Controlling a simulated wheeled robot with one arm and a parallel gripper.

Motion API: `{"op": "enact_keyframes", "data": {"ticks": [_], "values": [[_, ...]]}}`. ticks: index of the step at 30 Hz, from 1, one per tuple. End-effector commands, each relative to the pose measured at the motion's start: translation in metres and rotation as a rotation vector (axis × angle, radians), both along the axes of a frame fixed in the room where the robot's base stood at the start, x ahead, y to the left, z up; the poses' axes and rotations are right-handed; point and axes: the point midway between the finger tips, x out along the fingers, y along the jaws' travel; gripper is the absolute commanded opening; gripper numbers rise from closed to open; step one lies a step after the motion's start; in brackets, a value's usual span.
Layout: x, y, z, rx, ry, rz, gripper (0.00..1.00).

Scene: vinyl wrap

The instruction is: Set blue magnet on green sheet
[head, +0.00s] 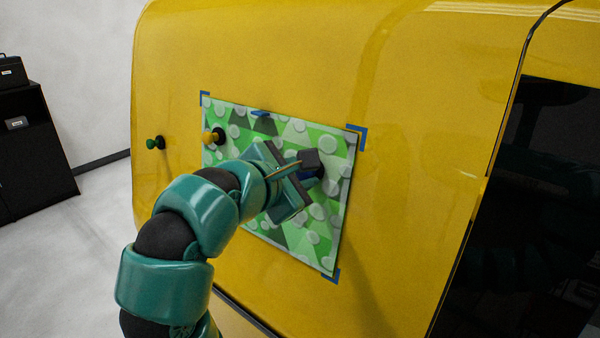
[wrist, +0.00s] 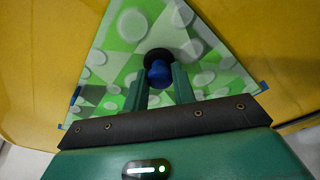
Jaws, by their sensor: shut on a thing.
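The green sheet (head: 290,235), patterned with triangles and pale dots, lies flat on the yellow vehicle panel. The blue magnet (wrist: 159,74) has a blue knob on a round black base and sits between my fingers in the wrist view. My gripper (wrist: 159,80) is shut on its knob. The black base appears against the sheet, though I cannot tell for certain that it touches. In the head view my gripper (head: 306,172) is over the sheet's right half and hides most of the magnet.
A yellow magnet (head: 209,137) is on the sheet's upper left. A green magnet (head: 153,143) is on the yellow panel (head: 290,50) left of the sheet. Blue corner marks (head: 360,134) frame the sheet. A dark window (head: 530,200) lies to the right.

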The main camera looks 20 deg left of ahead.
Motion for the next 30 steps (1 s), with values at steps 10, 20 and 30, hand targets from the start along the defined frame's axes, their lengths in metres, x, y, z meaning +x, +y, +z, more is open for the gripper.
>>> {"op": "enact_keyframes", "data": {"ticks": [10, 20, 30], "values": [[0.0003, -0.0005, 0.0003, 0.0, -0.001, -0.001, 0.0], [0.0003, -0.0003, 0.0002, 0.0, -0.001, -0.001, 0.51], [0.0025, 0.0017, 0.0013, -0.001, 0.0, -0.001, 0.51]]}}
